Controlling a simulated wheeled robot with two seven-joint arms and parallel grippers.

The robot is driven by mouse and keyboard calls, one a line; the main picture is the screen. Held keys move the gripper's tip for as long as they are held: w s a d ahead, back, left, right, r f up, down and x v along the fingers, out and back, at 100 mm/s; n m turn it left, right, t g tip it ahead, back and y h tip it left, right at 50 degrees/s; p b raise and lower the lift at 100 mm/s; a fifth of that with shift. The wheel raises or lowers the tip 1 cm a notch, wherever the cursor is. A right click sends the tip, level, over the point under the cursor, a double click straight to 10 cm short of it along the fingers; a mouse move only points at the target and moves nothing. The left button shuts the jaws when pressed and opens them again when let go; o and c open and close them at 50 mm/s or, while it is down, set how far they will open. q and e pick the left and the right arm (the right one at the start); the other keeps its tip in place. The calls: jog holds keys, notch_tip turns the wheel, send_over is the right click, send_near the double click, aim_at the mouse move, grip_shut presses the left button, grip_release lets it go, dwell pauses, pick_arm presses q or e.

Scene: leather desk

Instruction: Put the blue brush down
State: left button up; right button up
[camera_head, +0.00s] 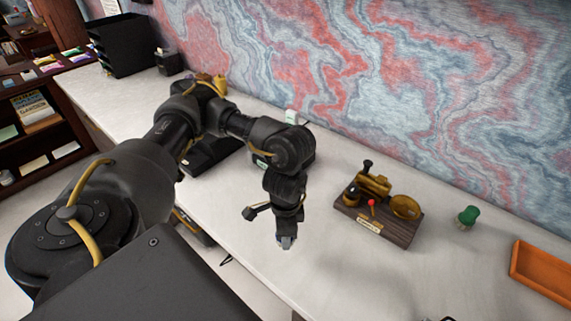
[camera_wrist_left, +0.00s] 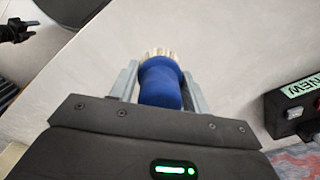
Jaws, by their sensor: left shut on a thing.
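My left gripper (camera_head: 287,243) points down over the pale desk, left of the wooden stand. In the left wrist view its two grey fingers (camera_wrist_left: 160,92) are shut on the blue brush (camera_wrist_left: 160,84). The brush has a blue handle and a cream, ridged end facing away from the wrist. In the head view the brush is mostly hidden by the gripper, and I cannot tell the gap to the desk. A dark part, apparently my right gripper (camera_wrist_left: 17,31), shows at the top left of the left wrist view; its jaws are unclear.
A wooden stand (camera_head: 407,234) with brass pieces is to the right. A green object (camera_head: 467,216) and an orange tray (camera_head: 541,270) lie farther right. A dark box with a NEW label (camera_wrist_left: 293,107) is near the gripper. The desk right around the gripper looks clear.

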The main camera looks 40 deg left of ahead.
pick_arm(q)
jog(key=shift+w+a+f, duration=0.3)
jog(key=shift+w+f, duration=0.2)
jog(key=shift+f, duration=0.25)
jog(key=shift+w+a+f+b, duration=0.15)
jog(key=shift+f+b, duration=0.35)
jog(key=shift+f, duration=1.25)
jog(key=shift+f, duration=0.1)
jog(key=o, duration=0.9)
notch_tip(320, 180, up, 12)
jog(key=shift+r+p, duration=0.15)
jog(key=shift+p, duration=0.85)
